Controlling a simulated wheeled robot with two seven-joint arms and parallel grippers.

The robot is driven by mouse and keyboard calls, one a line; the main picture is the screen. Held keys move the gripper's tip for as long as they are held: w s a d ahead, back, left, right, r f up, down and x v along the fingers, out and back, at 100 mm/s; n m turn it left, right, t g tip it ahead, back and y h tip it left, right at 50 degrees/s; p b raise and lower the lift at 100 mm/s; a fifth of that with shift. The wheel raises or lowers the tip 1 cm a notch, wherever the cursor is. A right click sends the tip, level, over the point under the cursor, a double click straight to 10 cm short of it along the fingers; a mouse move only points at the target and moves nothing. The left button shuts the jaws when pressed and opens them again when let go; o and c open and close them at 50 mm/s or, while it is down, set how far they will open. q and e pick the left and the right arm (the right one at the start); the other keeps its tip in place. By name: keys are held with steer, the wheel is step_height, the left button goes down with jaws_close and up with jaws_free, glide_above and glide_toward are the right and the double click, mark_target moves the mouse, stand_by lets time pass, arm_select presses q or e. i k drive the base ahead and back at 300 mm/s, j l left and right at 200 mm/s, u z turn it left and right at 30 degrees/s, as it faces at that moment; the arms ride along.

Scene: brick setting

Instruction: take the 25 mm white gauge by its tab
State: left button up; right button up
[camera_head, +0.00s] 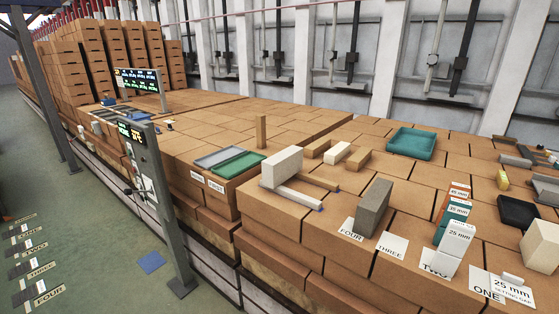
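The white gauge (445,265), labelled 25 mm, stands at the lower right on brick, at the front of a short row of gauges. A card reading TWO lies at its foot and is partly covered by it. A teal gauge (441,232) labelled 35 mm stands just behind it, and an orange-topped gauge (459,189), seemingly 45 mm, stands behind that. The gauges look close together; I cannot tell whether they touch. The white gauge's tab is hard to make out. Neither of my grippers shows in the head view.
A card (518,293) reading 25 mm setting gap lies to the right. A grey brick (374,207) stands left, near cards FOUR and THREE (392,244). A black tray (517,211) and pale block (541,246) are right. A teal tray (411,141) is behind; brick between is clear.

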mark_target(458, 236)
steer(key=z, duration=1.3)
